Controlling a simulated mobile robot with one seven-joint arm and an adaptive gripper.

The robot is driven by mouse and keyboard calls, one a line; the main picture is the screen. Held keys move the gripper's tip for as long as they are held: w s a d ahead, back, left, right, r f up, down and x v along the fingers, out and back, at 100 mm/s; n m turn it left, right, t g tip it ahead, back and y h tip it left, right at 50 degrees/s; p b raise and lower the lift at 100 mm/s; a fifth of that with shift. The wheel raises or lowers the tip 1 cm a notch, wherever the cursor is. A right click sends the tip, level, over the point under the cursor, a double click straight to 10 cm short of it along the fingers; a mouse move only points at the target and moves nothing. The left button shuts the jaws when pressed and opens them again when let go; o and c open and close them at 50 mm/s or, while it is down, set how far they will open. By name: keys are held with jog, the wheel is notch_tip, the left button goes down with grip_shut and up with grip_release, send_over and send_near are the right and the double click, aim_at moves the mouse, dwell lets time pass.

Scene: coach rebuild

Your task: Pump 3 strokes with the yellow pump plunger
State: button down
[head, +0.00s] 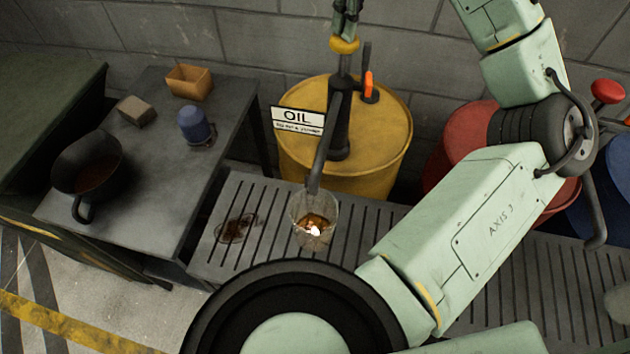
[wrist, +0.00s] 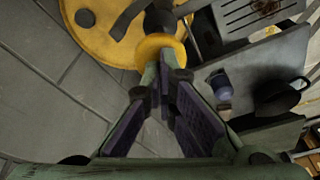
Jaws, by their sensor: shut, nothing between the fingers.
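The yellow pump plunger (head: 345,45) tops the dark pump on the yellow oil drum (head: 380,165). In the wrist view its yellow knob (wrist: 155,46) lies just beyond my fingertips. My gripper (head: 346,28) is shut and empty, pointing down right over the knob; whether it touches is unclear. The gripper's fingers also show in the wrist view (wrist: 168,75). The pump's dark spout (head: 320,155) reaches down to a clear cup (head: 302,210) holding some amber liquid. The cup stands on a slatted grate.
A white OIL sign (head: 297,121) is on the drum, and an orange-handled part (head: 369,82) stands by the pump. A red drum (head: 460,135) stands right, partly behind my arm. A grey table (head: 150,160) at left bears a dark pan (head: 87,165), boxes and a blue object (head: 195,125).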

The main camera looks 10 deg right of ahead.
aim_at(345, 51)
jog(key=shift+f+b, duration=0.8)
jog(key=shift+f, duration=2)
notch_tip(345, 51, up, 3)
jog(key=p, duration=0.2)
jog(key=shift+f+p, duration=0.1)
jog(key=shift+p, duration=0.2)
jog(key=shift+r, duration=2.35)
notch_tip(345, 51, up, 6)
